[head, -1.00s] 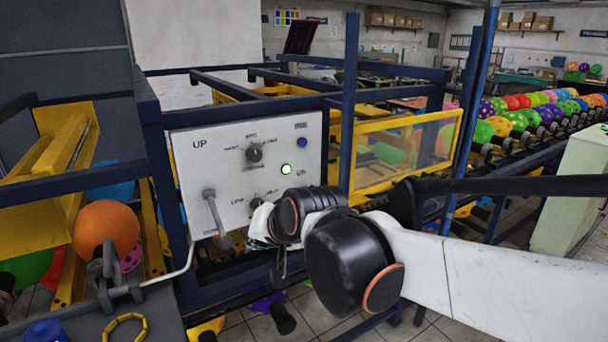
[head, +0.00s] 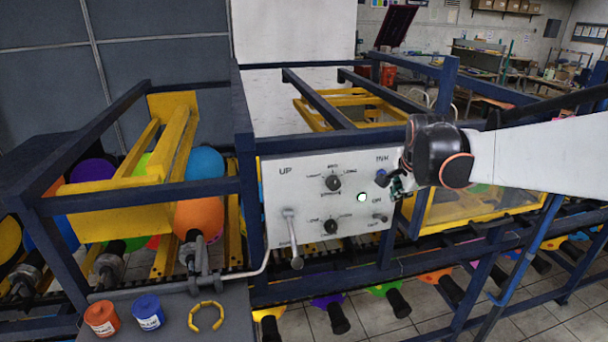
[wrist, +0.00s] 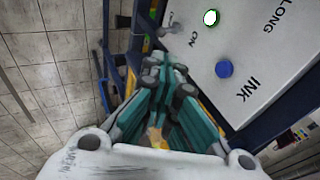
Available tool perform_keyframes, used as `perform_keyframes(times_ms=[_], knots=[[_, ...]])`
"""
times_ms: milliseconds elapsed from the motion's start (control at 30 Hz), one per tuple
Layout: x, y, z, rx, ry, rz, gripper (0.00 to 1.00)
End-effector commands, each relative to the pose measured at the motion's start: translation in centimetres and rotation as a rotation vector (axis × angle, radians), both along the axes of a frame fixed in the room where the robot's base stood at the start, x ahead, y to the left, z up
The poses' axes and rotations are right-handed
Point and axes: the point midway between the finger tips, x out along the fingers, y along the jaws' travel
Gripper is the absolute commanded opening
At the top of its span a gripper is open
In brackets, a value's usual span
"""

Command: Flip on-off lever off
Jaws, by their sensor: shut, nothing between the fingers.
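The white control panel (head: 310,205) faces me. Its small metal on-off lever (head: 380,217) sits at the lower right, under the "ON" label and the lit indicator light (head: 361,197). In the wrist view, the lever (wrist: 170,27) shows near the top, beside the lit light (wrist: 210,17). My gripper (head: 398,187) is at the panel's right edge, close to the blue INK button (head: 381,177) and above the lever. In the wrist view, my gripper's fingers (wrist: 165,68) are together and empty, pointing toward the lever but apart from it.
A larger lever (head: 291,240) labelled UP and two dark knobs (head: 333,182) are on the panel's left and middle. Blue frame bars surround the panel.

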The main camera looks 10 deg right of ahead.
Motion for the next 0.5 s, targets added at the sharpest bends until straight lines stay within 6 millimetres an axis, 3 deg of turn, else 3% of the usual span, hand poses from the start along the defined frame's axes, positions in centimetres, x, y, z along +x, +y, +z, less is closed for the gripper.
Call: perform_keyframes(times_ms=[500], knots=[[0.23,-0.40,-0.41,0.003,0.008,-0.012,0.00]])
